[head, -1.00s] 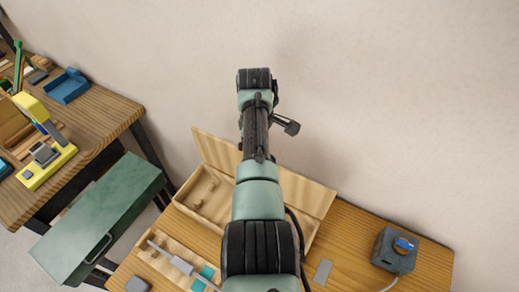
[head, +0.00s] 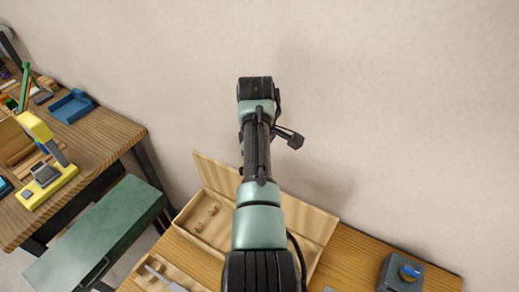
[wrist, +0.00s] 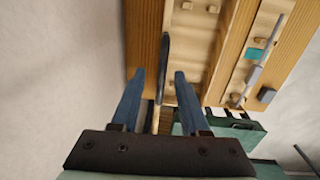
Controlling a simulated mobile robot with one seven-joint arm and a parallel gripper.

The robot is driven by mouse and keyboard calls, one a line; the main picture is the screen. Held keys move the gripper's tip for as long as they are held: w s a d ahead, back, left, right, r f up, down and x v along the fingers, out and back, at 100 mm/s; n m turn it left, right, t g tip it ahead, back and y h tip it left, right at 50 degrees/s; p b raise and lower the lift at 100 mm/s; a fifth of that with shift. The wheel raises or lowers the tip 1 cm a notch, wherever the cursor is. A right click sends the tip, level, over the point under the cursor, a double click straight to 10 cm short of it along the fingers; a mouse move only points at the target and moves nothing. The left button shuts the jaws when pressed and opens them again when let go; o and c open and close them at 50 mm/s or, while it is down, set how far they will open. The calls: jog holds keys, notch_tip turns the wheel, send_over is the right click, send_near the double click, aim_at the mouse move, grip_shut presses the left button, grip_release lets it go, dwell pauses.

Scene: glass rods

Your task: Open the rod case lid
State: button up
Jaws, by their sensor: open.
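The rod case (head: 190,235) is a pale wooden box on the bench, with small pegs inside. Its lid (head: 318,224) stands raised at the back, leaning toward the wall, partly hidden behind my arm. In the wrist view my gripper (wrist: 157,72) is open, its two blue fingers apart. A narrow dark strip (wrist: 164,55) and a thin pale edge show between the fingers; I cannot tell whether the pale edge is the lid or whether a finger touches it. The case's inside (wrist: 192,45) shows beyond the fingertips. The head view hides the fingertips.
A grey box with a blue knob (head: 402,272) stands at the bench's right. A wooden tray (wrist: 278,70) holding a rod lies beside the case. A green cabinet (head: 95,235) and another bench (head: 108,120) with a yellow device (head: 48,185) are at left. The wall is close behind.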

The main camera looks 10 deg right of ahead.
notch_tip(320, 180, up, 9)
jog(key=b, duration=0.1)
jog(key=shift+s+a, duration=0.2)
jog(key=shift+s, duration=0.1)
